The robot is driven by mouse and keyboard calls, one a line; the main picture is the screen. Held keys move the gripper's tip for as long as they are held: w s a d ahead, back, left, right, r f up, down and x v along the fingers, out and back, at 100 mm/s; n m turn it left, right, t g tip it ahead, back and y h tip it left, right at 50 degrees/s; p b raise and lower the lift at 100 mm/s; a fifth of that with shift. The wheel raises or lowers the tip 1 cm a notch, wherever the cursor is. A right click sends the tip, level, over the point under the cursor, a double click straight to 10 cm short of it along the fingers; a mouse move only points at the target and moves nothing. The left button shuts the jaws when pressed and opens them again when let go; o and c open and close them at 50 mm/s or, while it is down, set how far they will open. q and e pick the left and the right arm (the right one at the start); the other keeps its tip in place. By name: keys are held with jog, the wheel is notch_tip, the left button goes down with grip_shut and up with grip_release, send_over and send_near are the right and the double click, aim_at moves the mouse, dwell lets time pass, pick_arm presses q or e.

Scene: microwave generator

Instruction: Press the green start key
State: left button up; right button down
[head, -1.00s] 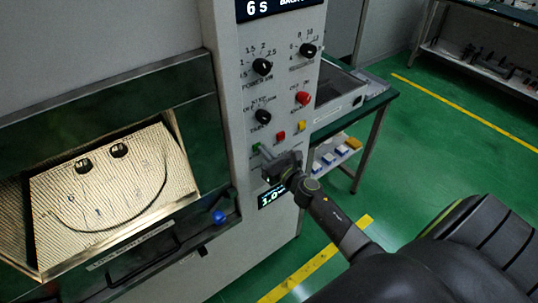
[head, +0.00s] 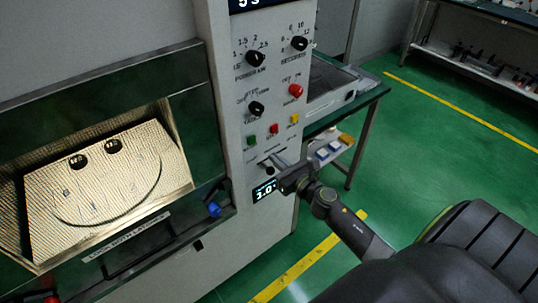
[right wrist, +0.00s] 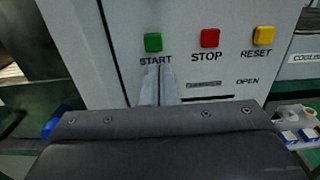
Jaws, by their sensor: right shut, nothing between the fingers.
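The green start key (head: 251,140) is on the machine's grey front panel. It also shows in the right wrist view (right wrist: 153,42), above the label START. My right gripper (head: 274,161) is shut and empty, just below and right of the green key in the head view. In the right wrist view its fingertips (right wrist: 159,70) point at the panel just below the key, over the START label. The fingers look apart from the key, which is fully visible. My left gripper is not in view.
The red STOP key (right wrist: 209,38) and yellow RESET key (right wrist: 263,35) sit right of the green key. Black knobs (head: 256,108) and a red button (head: 295,90) are higher up. The lit chamber (head: 110,180) is at left; a green table (head: 365,100) stands at right.

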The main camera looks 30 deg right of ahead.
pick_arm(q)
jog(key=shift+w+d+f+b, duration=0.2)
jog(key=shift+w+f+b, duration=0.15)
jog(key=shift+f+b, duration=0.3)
pick_arm(e)
jog(key=s, duration=0.5)
jog(key=shift+s+d+r, duration=0.1)
jog(key=shift+s+d, duration=0.05)
jog(key=shift+s, duration=0.1)
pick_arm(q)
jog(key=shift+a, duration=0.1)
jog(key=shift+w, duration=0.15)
